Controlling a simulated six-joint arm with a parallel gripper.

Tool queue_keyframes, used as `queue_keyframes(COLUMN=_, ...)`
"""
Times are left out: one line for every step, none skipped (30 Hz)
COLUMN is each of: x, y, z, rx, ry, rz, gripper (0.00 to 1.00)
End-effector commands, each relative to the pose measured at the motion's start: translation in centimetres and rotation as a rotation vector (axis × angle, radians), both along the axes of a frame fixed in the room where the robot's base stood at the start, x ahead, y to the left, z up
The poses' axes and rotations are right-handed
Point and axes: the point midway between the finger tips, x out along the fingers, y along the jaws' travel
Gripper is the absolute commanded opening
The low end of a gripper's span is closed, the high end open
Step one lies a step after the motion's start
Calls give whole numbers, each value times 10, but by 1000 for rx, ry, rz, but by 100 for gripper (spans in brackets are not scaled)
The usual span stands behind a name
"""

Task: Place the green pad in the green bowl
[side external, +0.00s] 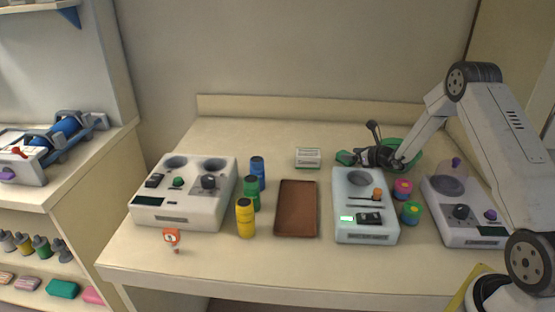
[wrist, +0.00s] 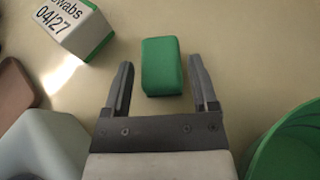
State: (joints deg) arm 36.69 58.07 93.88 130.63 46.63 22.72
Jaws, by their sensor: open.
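The green pad (wrist: 161,66) is a small rounded block lying on the table in the wrist view. It sits between and slightly beyond my open fingertips, with a gap on both sides. In the side external view the pad (side external: 345,157) shows just left of my gripper (side external: 362,157). My gripper (wrist: 160,78) is open and empty, with fingers on either side of the pad's near part. The green bowl (wrist: 290,145) is at the lower right of the wrist view, partly cut off. In the side external view the bowl (side external: 413,148) is behind my arm, partly hidden.
A swabs box (side external: 307,158) stands left of the pad. A brown tray (side external: 296,208) and a white device (side external: 366,215) are nearer the front. Colored jars (side external: 403,189) stand beside the device.

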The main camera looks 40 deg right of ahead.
Motion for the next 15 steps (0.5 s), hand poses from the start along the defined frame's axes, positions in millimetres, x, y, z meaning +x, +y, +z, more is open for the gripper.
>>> queue_keyframes(x=-4, y=0, z=2, rx=1, ry=0, rz=-1, gripper=75)
queue_keyframes(x=-7, y=0, z=3, rx=1, ry=0, rz=-1, gripper=75)
queue_keyframes(x=-11, y=0, z=5, rx=1, ry=-2, rz=-1, gripper=75)
queue_keyframes(x=-14, y=0, z=6, rx=1, ry=-1, rz=-1, gripper=75)
queue_keyframes(x=-17, y=0, z=8, rx=0, ry=-1, rz=-2, gripper=75)
queue_keyframes(x=-20, y=0, z=11, rx=-1, ry=-2, rz=-2, gripper=75)
queue_keyframes(x=-19, y=0, z=17, rx=-2, ry=-4, rz=0, gripper=75)
queue_keyframes(x=-18, y=0, z=21, rx=-3, ry=-4, rz=1, gripper=75)
queue_keyframes(x=-18, y=0, z=27, rx=-4, ry=-5, rz=2, gripper=75)
queue_keyframes(x=-18, y=0, z=31, rx=-3, ry=-5, rz=0, gripper=75)
queue_keyframes(x=-18, y=0, z=35, rx=-2, ry=-4, rz=0, gripper=75)
queue_keyframes(x=-18, y=0, z=40, rx=-2, ry=-3, rz=0, gripper=75)
queue_keyframes(x=-18, y=0, z=44, rx=-3, ry=-3, rz=1, gripper=75)
queue_keyframes(x=-18, y=0, z=48, rx=-3, ry=-3, rz=1, gripper=75)
queue_keyframes(x=-18, y=0, z=53, rx=-2, ry=-3, rz=1, gripper=75)
